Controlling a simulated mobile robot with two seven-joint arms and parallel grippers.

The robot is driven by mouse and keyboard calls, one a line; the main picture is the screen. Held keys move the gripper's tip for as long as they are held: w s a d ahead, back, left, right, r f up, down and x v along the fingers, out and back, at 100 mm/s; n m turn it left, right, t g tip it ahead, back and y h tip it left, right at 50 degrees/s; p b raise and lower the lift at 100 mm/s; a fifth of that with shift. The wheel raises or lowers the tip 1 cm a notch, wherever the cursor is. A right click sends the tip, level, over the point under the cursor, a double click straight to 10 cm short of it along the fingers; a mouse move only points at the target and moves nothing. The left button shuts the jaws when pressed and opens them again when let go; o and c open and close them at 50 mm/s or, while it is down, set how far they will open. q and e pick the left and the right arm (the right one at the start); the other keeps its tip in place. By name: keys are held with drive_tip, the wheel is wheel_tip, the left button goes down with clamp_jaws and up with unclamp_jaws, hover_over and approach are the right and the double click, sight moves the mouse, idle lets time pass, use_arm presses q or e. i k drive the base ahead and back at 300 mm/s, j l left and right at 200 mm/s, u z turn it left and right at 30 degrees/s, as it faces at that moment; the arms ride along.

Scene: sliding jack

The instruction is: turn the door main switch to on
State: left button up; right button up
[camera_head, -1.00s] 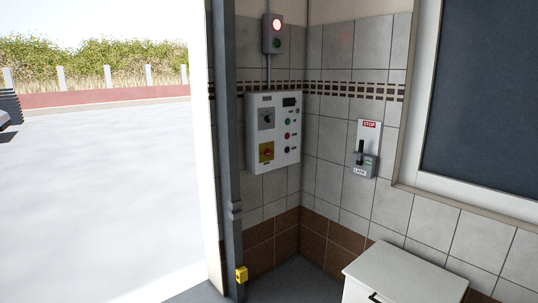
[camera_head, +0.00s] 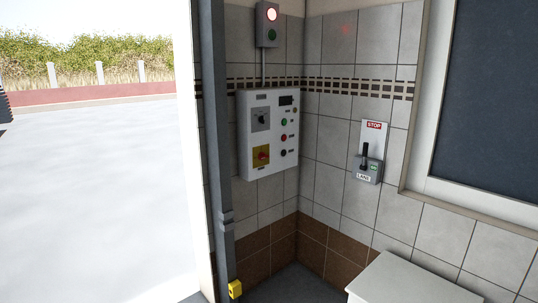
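A white control panel (camera_head: 247,147) hangs on the tiled wall left of the corner. Its lower left holds a red rotary switch (camera_head: 261,156) on a yellow plate, which looks like the main switch. Its exact setting is too small to read. Above it is a grey plate with a dark rotary knob (camera_head: 261,119). A column of small buttons (camera_head: 284,137) and a dark display (camera_head: 286,100) are on the panel's right side. Neither of my grippers is in view.
A signal box (camera_head: 268,26) above the panel shows a lit red lamp. A lever unit (camera_head: 370,168) marked STOP and LANE is on the right wall. A white cabinet (camera_head: 410,282) stands at lower right. A grey post (camera_head: 216,150) edges the bright opening at left.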

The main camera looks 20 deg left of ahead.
sight(261, 156)
drive_tip(key=i+j, duration=0.3)
drive_tip(key=i, duration=0.25)
drive_tip(key=i+j+z, duration=0.1)
drive_tip(key=i+j, duration=0.2)
drive_tip(key=i, duration=0.3)
drive_tip(key=i+j, duration=0.4)
drive_tip(key=i, duration=0.15)
drive_tip(key=i+j, duration=0.35)
drive_tip(key=i, duration=0.2)
drive_tip(key=l+z, duration=0.05)
